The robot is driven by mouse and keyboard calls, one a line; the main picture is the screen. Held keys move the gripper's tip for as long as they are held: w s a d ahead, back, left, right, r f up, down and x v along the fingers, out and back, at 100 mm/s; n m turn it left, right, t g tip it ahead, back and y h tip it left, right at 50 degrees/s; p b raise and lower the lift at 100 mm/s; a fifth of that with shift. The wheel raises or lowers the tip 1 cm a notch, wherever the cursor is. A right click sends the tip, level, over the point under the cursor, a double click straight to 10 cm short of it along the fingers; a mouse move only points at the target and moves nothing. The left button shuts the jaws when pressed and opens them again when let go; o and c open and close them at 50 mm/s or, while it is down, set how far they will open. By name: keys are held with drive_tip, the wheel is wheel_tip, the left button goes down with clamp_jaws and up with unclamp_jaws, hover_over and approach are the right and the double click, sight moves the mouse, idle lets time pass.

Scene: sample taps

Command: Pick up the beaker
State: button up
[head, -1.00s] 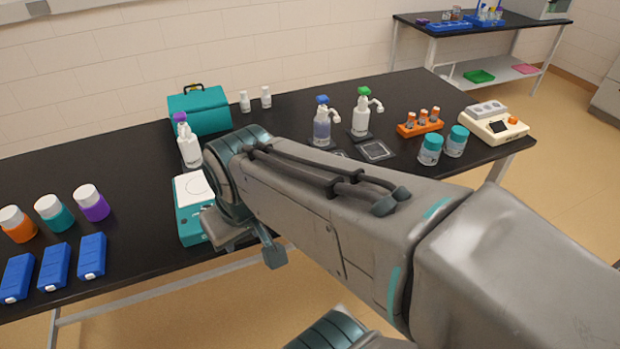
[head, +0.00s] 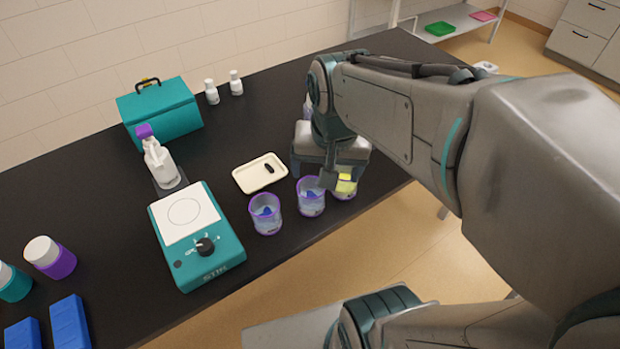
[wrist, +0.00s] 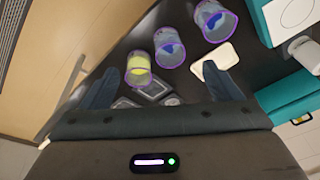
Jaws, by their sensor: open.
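Three clear beakers with purple rims stand in a row near the table's front edge. One beaker (head: 265,214) and the middle beaker (head: 311,198) hold clear liquid with something blue; the third beaker (head: 345,187) holds yellow and is partly hidden by my gripper. In the wrist view, the yellow beaker (wrist: 138,70) is at left, the middle blue one (wrist: 169,48) beside it, and the other blue one (wrist: 213,21) farther right. My gripper (head: 327,178) is open and empty, pointing down near the yellow and middle beakers. Its fingers (wrist: 160,78) spread below the beakers in the wrist view.
A cream tray (head: 246,181) with a small black bar lies behind the beakers. A teal stirrer (head: 208,252) is at left, with a purple-capped bottle (head: 160,163) and a teal case (head: 165,115) behind. Dark flat pads (wrist: 153,91) lie near my fingers.

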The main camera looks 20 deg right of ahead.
drive_tip(key=w+f+m+g+b, duration=0.3)
drive_tip(key=w+f+m, duration=0.5)
drive_tip(key=w+m, duration=0.1)
hover_over(311, 186)
drive_tip(key=s+a, duration=0.1)
drive_tip(key=s, duration=0.3)
drive_tip(key=shift+m, duration=0.3)
wheel_tip(311, 186, down, 8)
drive_tip(key=shift+w+f, duration=0.1)
drive_tip(key=shift+f, duration=0.1)
drive_tip(key=shift+w+d+f+p, duration=0.15)
drive_tip(key=shift+w+f, duration=0.1)
drive_tip(key=shift+f, duration=1.15)
drive_tip(key=shift+w+a+f+p, duration=0.1)
drive_tip(key=shift+w+f+p, duration=0.1)
drive_tip(key=shift+f, duration=1.15)
drive_tip(key=c, duration=1.1)
